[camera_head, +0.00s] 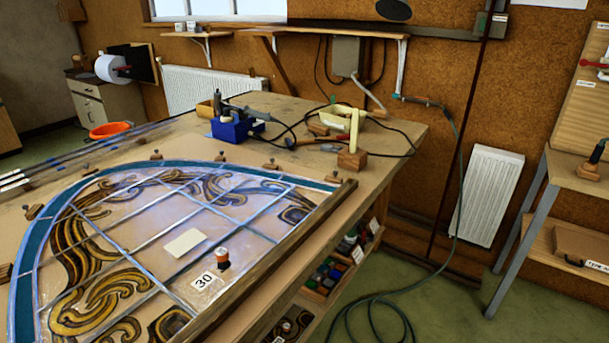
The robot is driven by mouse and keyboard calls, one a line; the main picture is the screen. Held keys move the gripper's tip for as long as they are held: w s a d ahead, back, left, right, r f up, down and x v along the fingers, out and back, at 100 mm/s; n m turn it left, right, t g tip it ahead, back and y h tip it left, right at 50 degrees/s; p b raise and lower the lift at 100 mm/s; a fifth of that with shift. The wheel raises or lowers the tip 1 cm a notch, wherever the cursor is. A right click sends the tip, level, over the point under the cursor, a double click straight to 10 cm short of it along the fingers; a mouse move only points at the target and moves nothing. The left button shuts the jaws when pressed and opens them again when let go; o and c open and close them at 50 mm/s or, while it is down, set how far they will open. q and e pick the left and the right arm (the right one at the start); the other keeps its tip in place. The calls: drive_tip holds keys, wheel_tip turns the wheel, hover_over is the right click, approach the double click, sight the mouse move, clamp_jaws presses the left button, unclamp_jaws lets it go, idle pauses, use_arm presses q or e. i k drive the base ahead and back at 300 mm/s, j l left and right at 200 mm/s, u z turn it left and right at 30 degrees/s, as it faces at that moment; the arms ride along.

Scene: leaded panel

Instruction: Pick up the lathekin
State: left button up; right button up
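A pale cream, flat upright piece (354,130) stands at a wooden block (352,159) near the right end of the workbench (400,125). It looks like the lathekin, but I cannot tell for sure at this size. A small tool with a dark and reddish handle (301,142) lies to its left. Neither of my grippers is in view.
The leaded panel (185,243) covers the near bench, with a wooden batten (275,262) along its right edge. A blue box (232,128) with a tool and a cable stands behind it. A green hose (458,190) hangs to the floor. A shelf unit (540,185) stands right.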

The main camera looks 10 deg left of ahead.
sight(355, 121)
drive_tip(key=i+l+u, duration=0.15)
drive_tip(key=u, duration=0.35)
drive_tip(key=l+u, duration=0.2)
drive_tip(key=u, duration=0.3)
drive_tip(key=i+l+u, duration=0.1)
drive_tip(key=l+u, duration=0.2)
drive_tip(key=u, duration=0.2)
